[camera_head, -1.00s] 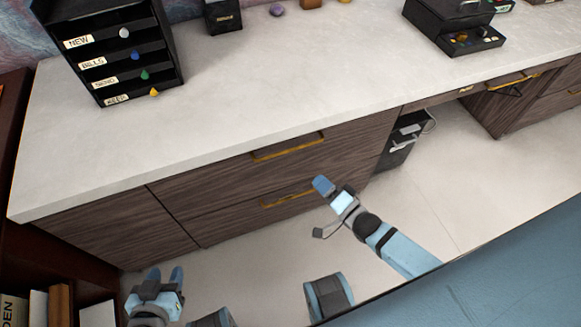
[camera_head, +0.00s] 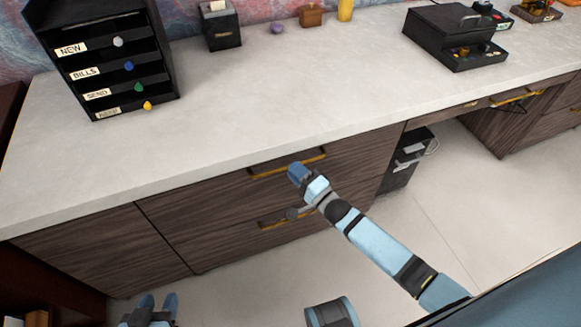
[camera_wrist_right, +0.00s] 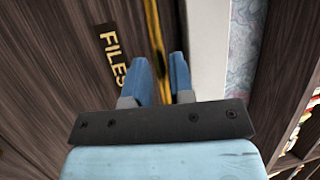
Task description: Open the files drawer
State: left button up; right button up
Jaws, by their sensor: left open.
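The files drawer (camera_head: 215,198) is the upper dark wood drawer below the white desktop, and its front looks flush. Its gold bar handle (camera_head: 268,171) is partly hidden behind my right gripper (camera_head: 296,172). In the right wrist view, the FILES label (camera_wrist_right: 112,52) is on the drawer front, left of the handle (camera_wrist_right: 154,35). There the fingers of my right gripper (camera_wrist_right: 161,72) are apart, one on each side of the handle; I cannot tell if they touch it. My left gripper (camera_head: 158,303) is open and empty at the lower left, above the floor.
A lower drawer with a gold handle (camera_head: 272,224) is beneath. On the desktop (camera_head: 260,105) stand a black letter sorter (camera_head: 110,50), a black box (camera_head: 221,28) and a black cash box (camera_head: 455,35). A dark cabinet (camera_head: 405,160) stands under the desk at right.

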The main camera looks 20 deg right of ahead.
jog(key=shift+x, duration=1.15)
grip_shut()
